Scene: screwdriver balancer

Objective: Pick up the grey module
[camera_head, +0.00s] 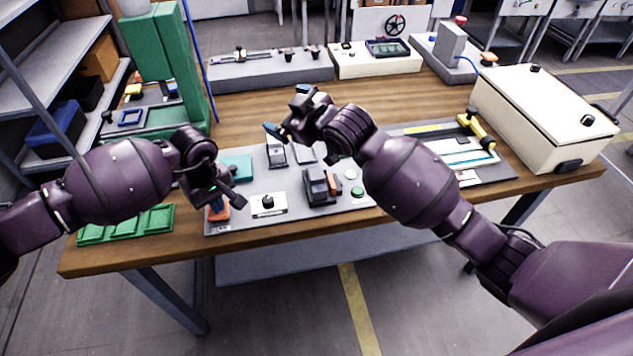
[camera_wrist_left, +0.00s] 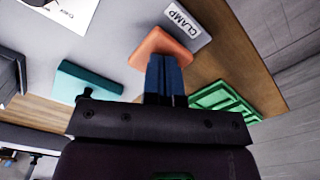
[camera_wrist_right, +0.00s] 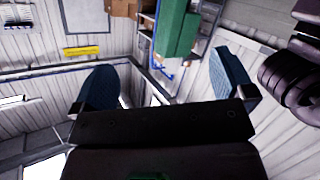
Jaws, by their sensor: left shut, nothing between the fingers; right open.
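A small grey block (camera_head: 305,152), which may be the grey module, sits on the grey mat (camera_head: 240,218), partly hidden behind my right arm. A grey-and-black piece (camera_head: 276,156) stands left of it; I cannot tell which is the module. My left gripper (camera_head: 218,202) is shut and empty just over an orange block (camera_wrist_left: 160,46) at the mat's front left; its blue fingers (camera_wrist_left: 166,78) overlap the block in the left wrist view. My right gripper (camera_head: 287,110) is open and empty, raised above the table's middle; its spread fingers (camera_wrist_right: 162,82) face the far wall.
A teal block (camera_head: 237,167), a black knob on a white plate (camera_head: 268,204) and a dark clamp-like device (camera_head: 322,188) share the mat. A green tray (camera_head: 125,226) lies at left, a white case (camera_head: 545,115) at right. The wood behind the mat (camera_head: 240,115) is clear.

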